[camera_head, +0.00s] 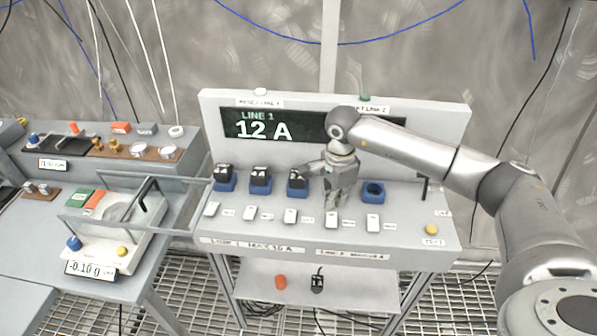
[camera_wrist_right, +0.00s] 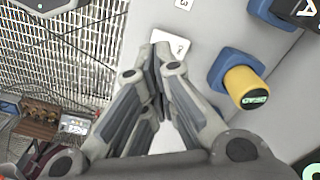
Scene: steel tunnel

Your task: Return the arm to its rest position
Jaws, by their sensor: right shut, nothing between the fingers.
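My right arm (camera_head: 435,155) reaches in from the right over the sloped panel (camera_head: 420,208). My right gripper (camera_head: 334,203) hangs fingers down in front of the panel's row of blue sockets, and its fingers are shut with nothing between them. In the right wrist view the closed fingertips (camera_wrist_right: 155,62) overlap a white switch plate (camera_wrist_right: 176,43); I cannot tell whether they touch it. A yellow-capped plug (camera_wrist_right: 245,87) sits in a blue socket (camera_wrist_right: 222,66) beside the fingers. My left gripper is not in view.
The display (camera_head: 262,126) reads "LINE 1 12 A". Three black plugs sit in blue sockets; the blue socket at the right (camera_head: 373,192) looks empty. A scale (camera_head: 105,232) with a clear shield stands at left. A red piece (camera_head: 280,282) lies on the lower shelf.

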